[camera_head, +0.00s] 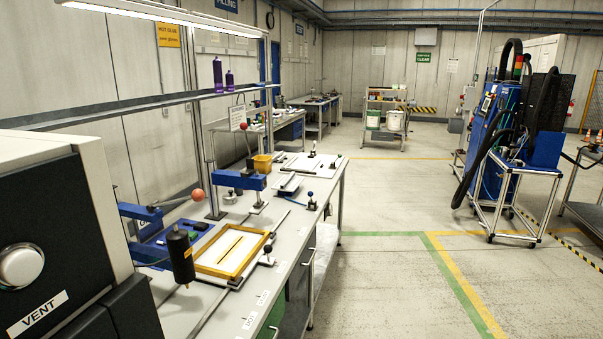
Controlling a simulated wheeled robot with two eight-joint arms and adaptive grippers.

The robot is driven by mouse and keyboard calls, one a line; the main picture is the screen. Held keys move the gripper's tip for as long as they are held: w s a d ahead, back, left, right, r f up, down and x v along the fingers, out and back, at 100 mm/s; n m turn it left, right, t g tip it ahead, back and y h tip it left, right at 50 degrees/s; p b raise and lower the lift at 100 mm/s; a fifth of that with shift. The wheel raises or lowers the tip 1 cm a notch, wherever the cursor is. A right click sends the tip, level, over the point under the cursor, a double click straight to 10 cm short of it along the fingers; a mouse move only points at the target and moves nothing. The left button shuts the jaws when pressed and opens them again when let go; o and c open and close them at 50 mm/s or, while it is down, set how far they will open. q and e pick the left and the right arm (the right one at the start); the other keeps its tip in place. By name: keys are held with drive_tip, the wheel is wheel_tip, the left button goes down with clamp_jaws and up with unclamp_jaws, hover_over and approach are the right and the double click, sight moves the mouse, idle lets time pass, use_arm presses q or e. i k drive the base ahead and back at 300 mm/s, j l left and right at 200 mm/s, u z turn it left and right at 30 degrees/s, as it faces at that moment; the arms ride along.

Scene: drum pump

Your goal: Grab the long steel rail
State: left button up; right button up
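I cannot pick out the long steel rail for certain. A long thin grey strip (212,312) lies along the workbench (225,325) in front of a yellow frame (262,240). The yellow frame lies flat on the bench with a pale inside and a narrow dark slot or bar along its middle. Neither my left nor my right gripper shows in the head view.
A black machine labelled VENT (60,255) fills the near left. A black cylinder (180,257) and a blue press (238,180) with an orange ball handle (197,195) stand on the bench. A blue machine on a wheeled frame (497,125) stands right. The floor between is clear.

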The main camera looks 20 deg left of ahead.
sight(289, 179)
drive_tip(key=i+l+u, duration=0.1)
drive_tip(key=i+u, duration=0.2)
drive_tip(key=i, duration=0.2)
drive_tip(key=i+l+u, duration=0.3)
drive_tip(key=i, duration=0.2)
drive_tip(key=i+l+u, duration=0.3)
drive_tip(key=i, duration=0.15)
drive_tip(key=i+u, duration=0.2)
drive_tip(key=u, duration=0.8)
drive_tip(key=i+l+u, duration=0.15)
drive_tip(key=l, duration=0.25)
drive_tip(key=i+l+u, duration=0.15)
drive_tip(key=l, duration=0.25)
drive_tip(key=i+l+u, duration=0.2)
drive_tip(key=l, duration=0.25)
drive_tip(key=l+u, duration=0.15)
drive_tip(key=l, duration=0.3)
